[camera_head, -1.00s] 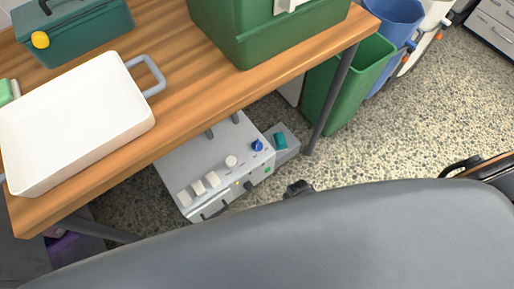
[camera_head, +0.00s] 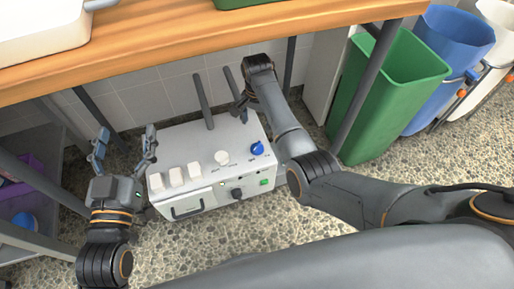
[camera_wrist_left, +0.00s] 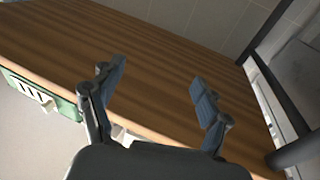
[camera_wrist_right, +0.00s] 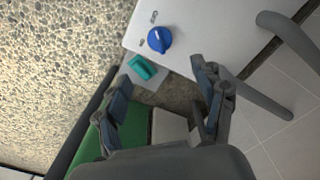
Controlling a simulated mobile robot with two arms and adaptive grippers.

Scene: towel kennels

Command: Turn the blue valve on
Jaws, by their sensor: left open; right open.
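The blue valve (camera_head: 257,148) is a round knob on top of a white box (camera_head: 205,140) under the wooden table, near the box's right end. In the right wrist view the blue valve (camera_wrist_right: 159,40) lies beyond my right fingertips, apart from them. My right gripper (camera_wrist_right: 163,88) is open and empty; in the head view its arm reaches behind the valve and its fingers are partly hidden. My left gripper (camera_head: 126,140) is open and empty, left of the box. It also shows open in the left wrist view (camera_wrist_left: 158,82).
The wooden table (camera_head: 180,42) overhangs the box. A green bin (camera_head: 400,90) and blue bin (camera_head: 455,40) stand right. Speckled floor lies in front.

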